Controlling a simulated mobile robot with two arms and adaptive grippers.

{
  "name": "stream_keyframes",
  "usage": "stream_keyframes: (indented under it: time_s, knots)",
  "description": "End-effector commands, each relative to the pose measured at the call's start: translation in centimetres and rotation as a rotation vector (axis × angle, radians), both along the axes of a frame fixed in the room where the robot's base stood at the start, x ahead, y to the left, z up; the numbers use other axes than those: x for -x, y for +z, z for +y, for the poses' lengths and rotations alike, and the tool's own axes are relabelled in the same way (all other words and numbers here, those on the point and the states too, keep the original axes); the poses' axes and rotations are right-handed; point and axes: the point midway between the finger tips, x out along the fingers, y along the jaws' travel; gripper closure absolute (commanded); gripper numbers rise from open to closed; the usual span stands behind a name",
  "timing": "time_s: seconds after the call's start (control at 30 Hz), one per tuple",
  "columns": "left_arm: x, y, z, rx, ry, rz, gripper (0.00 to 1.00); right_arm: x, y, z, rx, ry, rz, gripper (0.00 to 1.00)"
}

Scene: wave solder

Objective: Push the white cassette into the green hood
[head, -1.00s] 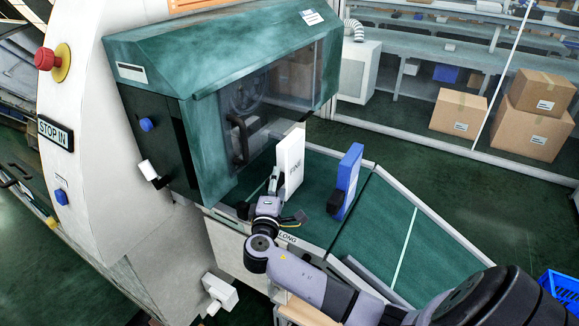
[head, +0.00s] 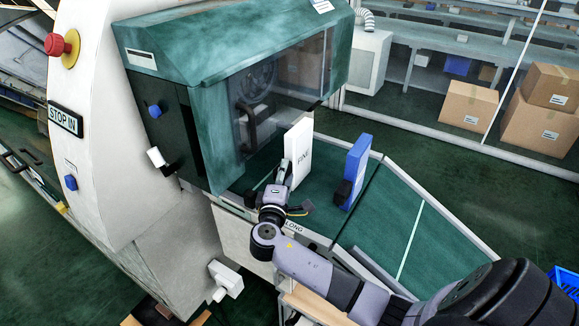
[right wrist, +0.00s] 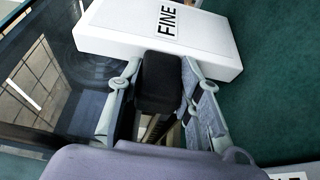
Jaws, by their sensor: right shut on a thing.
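The white cassette (head: 299,150), labelled FINE, stands upright on the green deck just outside the front of the green hood (head: 230,62). The hood's clear window and dark handle face it. My right gripper (head: 279,176) is at the near side of the cassette. In the right wrist view the fingers (right wrist: 160,95) are shut on the black grip block (right wrist: 160,78) of the white cassette (right wrist: 160,35). The fingertips are partly hidden in the head view. My left gripper is not in view.
A blue cassette (head: 357,162) with a black grip stands on the deck to the right of the white one, with a gap between. Green deck (head: 392,215) lies bare further right.

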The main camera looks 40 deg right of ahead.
Motion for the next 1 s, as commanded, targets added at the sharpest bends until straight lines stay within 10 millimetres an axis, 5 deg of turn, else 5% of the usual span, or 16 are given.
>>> stream_keyframes:
  time_s: [0.27, 0.7, 1.0]
  knots:
    - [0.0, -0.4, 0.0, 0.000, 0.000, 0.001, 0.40, 0.0, 2.9, 0.0, -0.003, 0.000, -0.008, 0.96]
    - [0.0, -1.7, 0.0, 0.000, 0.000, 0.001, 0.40, 0.0, 15.3, 0.0, -0.004, 0.001, -0.011, 0.96]
    - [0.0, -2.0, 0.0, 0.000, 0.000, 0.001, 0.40, 0.0, 19.5, 0.0, -0.001, 0.000, -0.004, 0.96]
